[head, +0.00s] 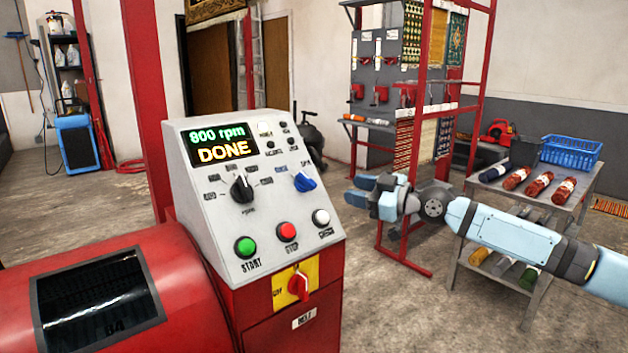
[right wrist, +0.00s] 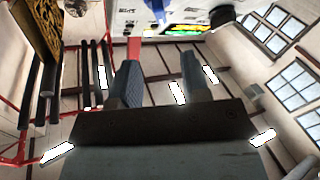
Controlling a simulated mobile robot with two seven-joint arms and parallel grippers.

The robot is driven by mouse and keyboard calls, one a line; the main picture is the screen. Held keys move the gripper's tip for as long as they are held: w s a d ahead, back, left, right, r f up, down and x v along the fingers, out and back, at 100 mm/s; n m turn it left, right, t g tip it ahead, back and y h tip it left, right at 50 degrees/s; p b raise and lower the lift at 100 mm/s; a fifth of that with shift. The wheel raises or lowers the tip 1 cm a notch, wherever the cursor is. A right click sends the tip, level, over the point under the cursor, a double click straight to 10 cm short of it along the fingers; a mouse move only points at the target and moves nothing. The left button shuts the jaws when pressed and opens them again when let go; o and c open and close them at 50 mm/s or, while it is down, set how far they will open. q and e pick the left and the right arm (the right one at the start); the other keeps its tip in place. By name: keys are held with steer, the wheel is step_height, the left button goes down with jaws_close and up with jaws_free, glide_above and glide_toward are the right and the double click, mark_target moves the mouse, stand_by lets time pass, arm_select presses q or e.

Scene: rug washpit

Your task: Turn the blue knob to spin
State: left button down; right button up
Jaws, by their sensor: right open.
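The blue knob (head: 304,182) is on the right side of the sloped grey control panel (head: 215,225). Its grip slants from upper left to lower right, with small lettering around it that is hard to read. My right gripper (head: 357,190) is open and empty, to the right of the panel and apart from the knob, its fingers pointing left towards it. In the right wrist view the two fingers (right wrist: 158,70) stand apart with nothing between them. The blue knob (right wrist: 156,10) shows beyond them at the top edge. My left gripper is not in view.
The panel has a display (head: 220,145) reading "800 rpm DONE", a black knob (head: 241,189), green (head: 245,246), red (head: 287,231) and white (head: 320,217) buttons, and a red switch (head: 299,284) on yellow. A cart (head: 560,190) with rolled rugs stands at right.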

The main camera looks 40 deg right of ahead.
mark_target(311, 180)
steer(key=shift+p+x, duration=0.8)
steer(key=shift+x, duration=4.8)
steer(key=shift+f, duration=0.1)
steer(key=shift+c, duration=0.4)
jaws_close()
